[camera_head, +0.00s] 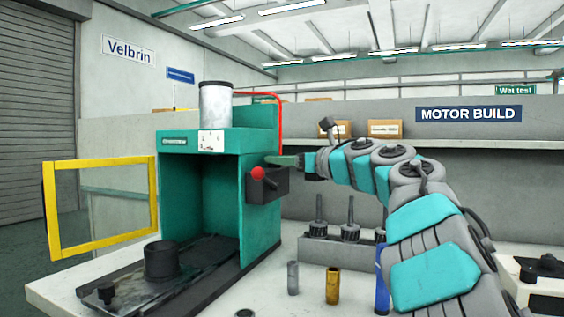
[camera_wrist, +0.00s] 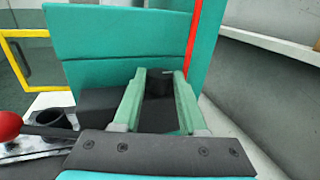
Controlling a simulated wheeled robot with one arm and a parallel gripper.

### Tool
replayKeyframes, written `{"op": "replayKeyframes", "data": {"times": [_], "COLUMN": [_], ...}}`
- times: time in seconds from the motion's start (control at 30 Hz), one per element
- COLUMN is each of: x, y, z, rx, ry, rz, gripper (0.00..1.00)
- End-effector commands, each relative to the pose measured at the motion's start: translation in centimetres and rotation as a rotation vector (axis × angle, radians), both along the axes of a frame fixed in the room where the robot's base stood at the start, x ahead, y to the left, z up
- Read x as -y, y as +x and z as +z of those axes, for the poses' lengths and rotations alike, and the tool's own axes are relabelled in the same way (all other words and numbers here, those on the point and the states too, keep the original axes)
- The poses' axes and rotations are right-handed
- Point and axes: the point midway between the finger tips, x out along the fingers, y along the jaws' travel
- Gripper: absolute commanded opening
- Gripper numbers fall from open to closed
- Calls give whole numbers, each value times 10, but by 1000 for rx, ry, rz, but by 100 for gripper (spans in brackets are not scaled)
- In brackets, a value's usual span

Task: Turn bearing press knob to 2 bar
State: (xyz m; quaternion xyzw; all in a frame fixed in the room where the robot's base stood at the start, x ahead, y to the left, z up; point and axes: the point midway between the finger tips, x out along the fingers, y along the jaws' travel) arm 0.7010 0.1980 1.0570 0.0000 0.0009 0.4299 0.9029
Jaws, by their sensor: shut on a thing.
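The bearing press (camera_head: 215,190) is a teal cabinet with an open front, and its side shows close up in the wrist view (camera_wrist: 115,45). A dark knob (camera_wrist: 159,84) sits at its side. My gripper (camera_head: 273,160) has its two green fingers at the press's right side, above a black box (camera_head: 268,187) with a red ball (camera_head: 258,173). In the wrist view my gripper (camera_wrist: 160,76) is shut on the knob, with one finger on each side. In the head view the knob is hidden. No pressure reading or knob mark is legible.
A yellow-framed guard door (camera_head: 100,205) stands open at the left. A red tube (camera_wrist: 193,38) runs along the press close to my fingers. A grey rack (camera_head: 330,250) with several tools, a grey cylinder (camera_head: 293,278) and a brass cylinder (camera_head: 333,285) stand on the bench.

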Motion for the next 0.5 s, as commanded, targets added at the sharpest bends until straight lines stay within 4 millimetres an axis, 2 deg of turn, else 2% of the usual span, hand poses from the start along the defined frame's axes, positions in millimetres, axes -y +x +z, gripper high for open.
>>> {"op": "replayKeyframes", "data": {"times": [0.5], "x": [-8], "y": [-6], "z": [1], "rx": [1], "ry": [-4], "rz": [-252], "gripper": [0]}}
